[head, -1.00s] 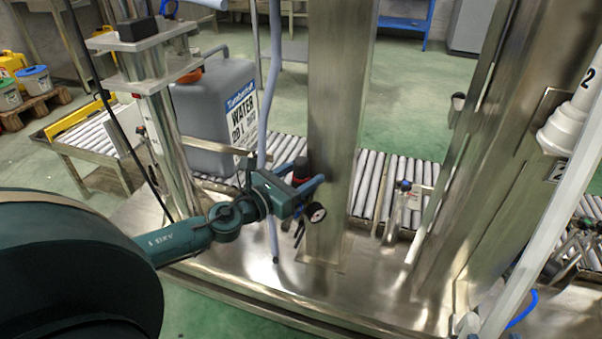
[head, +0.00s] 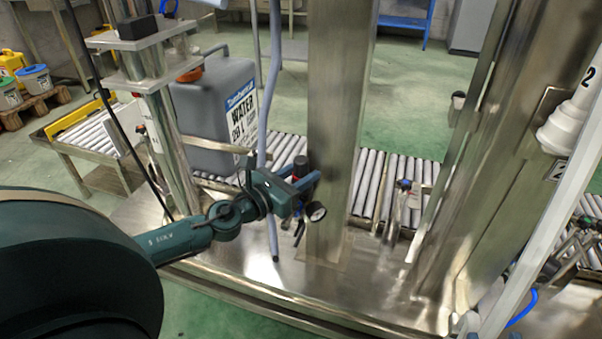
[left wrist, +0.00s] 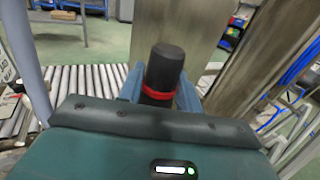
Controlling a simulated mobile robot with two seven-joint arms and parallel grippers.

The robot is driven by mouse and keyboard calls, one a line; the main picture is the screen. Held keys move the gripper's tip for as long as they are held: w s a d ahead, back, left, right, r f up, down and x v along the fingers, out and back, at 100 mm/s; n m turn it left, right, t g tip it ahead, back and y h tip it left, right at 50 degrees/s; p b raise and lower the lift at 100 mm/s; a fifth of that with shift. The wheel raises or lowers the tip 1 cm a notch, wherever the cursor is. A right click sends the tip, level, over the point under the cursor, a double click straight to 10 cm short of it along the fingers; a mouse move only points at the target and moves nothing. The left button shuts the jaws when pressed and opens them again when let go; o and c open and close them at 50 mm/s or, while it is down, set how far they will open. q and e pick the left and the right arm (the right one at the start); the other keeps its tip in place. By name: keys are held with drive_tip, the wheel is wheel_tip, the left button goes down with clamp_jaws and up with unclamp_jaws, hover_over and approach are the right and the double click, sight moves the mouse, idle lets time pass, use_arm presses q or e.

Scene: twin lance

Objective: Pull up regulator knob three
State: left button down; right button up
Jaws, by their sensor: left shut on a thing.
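The regulator knob (left wrist: 165,68) is a black cylinder with a red ring around its lower part. It stands between the two blue fingers of my left gripper (left wrist: 160,92) in the left wrist view, and the fingers are closed on it around the ring. In the head view the knob (head: 300,166) shows dark between the fingers of my left gripper (head: 302,180), in front of the steel column. A round gauge (head: 316,211) sits just below the fingers. No number is readable on this regulator. My right gripper is not in view.
A steel column (head: 337,100) stands right behind the regulator. A grey hose (head: 271,110) hangs close to its left. A grey water canister (head: 213,110) stands on the roller conveyor (head: 368,185) behind. A large steel post (head: 490,180) and white pipe stand at the right.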

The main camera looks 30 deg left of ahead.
use_arm(q)
drive_tip(key=shift+r+p, duration=0.75)
drive_tip(key=shift+p, duration=0.1)
drive_tip(key=shift+f, duration=0.1)
drive_tip(key=c, duration=1.3)
unclamp_jaws()
drive_tip(key=o, duration=0.3)
use_arm(e)
drive_tip(key=shift+s+d, duration=0.1)
use_arm(q)
drive_tip(key=shift+s, duration=0.15)
